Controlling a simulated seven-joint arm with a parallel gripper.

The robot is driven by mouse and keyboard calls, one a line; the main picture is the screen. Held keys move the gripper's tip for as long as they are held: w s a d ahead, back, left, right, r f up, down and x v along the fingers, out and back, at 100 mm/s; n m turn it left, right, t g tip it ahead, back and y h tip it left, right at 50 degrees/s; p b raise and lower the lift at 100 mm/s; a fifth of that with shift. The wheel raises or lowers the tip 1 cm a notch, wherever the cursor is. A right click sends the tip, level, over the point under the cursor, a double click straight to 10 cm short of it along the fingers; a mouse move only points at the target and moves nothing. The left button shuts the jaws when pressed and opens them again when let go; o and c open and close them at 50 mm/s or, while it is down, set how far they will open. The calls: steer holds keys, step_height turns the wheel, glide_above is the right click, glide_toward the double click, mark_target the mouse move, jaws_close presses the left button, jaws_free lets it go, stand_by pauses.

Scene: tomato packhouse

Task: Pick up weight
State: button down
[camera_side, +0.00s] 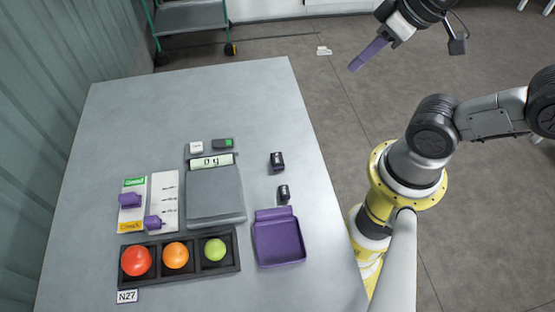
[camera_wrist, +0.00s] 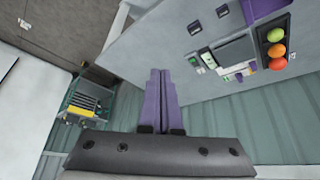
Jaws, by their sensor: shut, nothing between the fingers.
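Two small dark weights stand on the grey table right of the scale: a larger one (camera_side: 277,161) farther back and a smaller one (camera_side: 284,193) nearer the purple tray. In the wrist view two dark blocks show near the table edge, one (camera_wrist: 222,11) and another (camera_wrist: 195,27). My gripper (camera_side: 354,68) has long purple fingers. It is shut and empty, raised beyond the table's far right edge and well apart from the weights. The wrist view shows the closed fingers (camera_wrist: 160,75) side by side.
The scale (camera_side: 214,194) reads "0 g". An empty purple tray (camera_side: 279,240) stands right of a black holder (camera_side: 128,245) with red, orange and green tomatoes. A card (camera_side: 133,184) with purple pieces lies left. The table's back half is clear. A trolley (camera_side: 190,16) stands behind.

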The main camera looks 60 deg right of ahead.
steer(key=c, duration=0.5)
jaws_free()
